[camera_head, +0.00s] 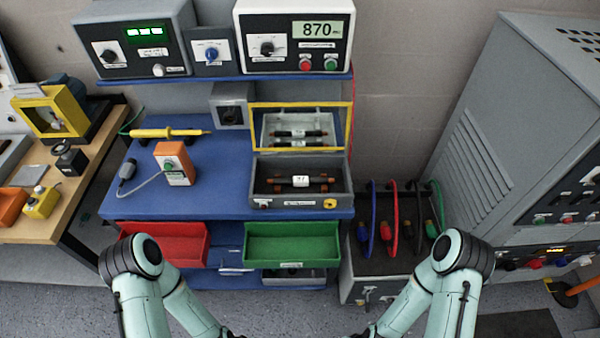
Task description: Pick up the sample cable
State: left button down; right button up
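A short dark cable with orange-brown ends and a white tag (301,181), which looks like the sample cable, lies across the inside of a grey test box (342,190) on the blue bench. The box's yellow-framed lid (301,104) stands open behind it. Similar dark shapes show within the lid frame; I cannot tell if they are reflections. My two arms reach down towards the bottom edge, well in front of the bench. Both grippers are out of view, so their state is hidden.
A red bin (165,246) and a green bin (293,244) hang at the blue bench's (220,205) front. Coloured leads (393,220) stand at right, beside a grey cabinet (500,140).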

aim_at(304, 180)
jog(key=l+u, duration=0.1)
jog(key=u, duration=0.8)
jog(key=l+u, duration=0.15)
jog(key=u, duration=0.3)
jog(key=k+l+u, duration=0.3)
jog(key=u, duration=0.15)
jog(key=k+l+u, duration=0.55)
jog(key=k+l, duration=0.15)
jog(key=k, duration=0.15)
jog(key=k+l+u, duration=0.1)
jog(key=k, duration=0.3)
jog(key=i+l, duration=0.1)
jog(key=i, duration=0.8)
